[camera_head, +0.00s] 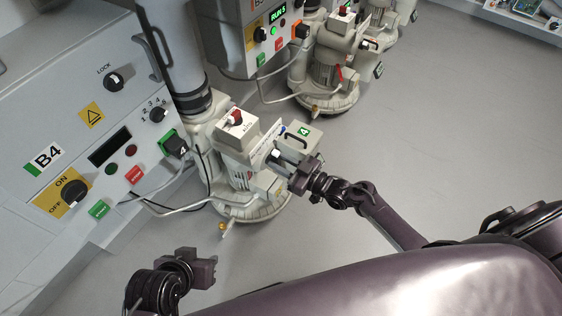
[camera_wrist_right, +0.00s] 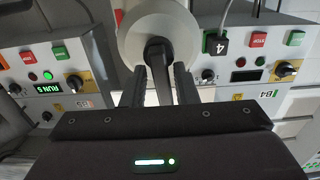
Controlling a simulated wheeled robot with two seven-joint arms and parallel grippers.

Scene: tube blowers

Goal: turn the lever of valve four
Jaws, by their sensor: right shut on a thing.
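The blower of valve four (camera_head: 240,178) stands beside the B4 cabinet, with a green "4" tag (camera_head: 303,132) on its top right. My right gripper (camera_head: 282,158) is at this blower's right side, in front of the housing. In the right wrist view, its two fingers (camera_wrist_right: 160,84) are closed around a dark lever (camera_wrist_right: 158,50), which stands out from a round cream disc (camera_wrist_right: 130,40). In the head view the lever is largely hidden by the gripper. My left gripper (camera_head: 203,268) is low at the front left, away from the blower; its jaw gap is unclear.
The B4 cabinet (camera_head: 60,110) with knobs and buttons is on the left. A pipe (camera_head: 172,45) rises from the blower. Another blower (camera_head: 330,70) and the "RUN 5" panel (camera_head: 277,15) stand behind. The grey floor (camera_head: 450,120) on the right is clear.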

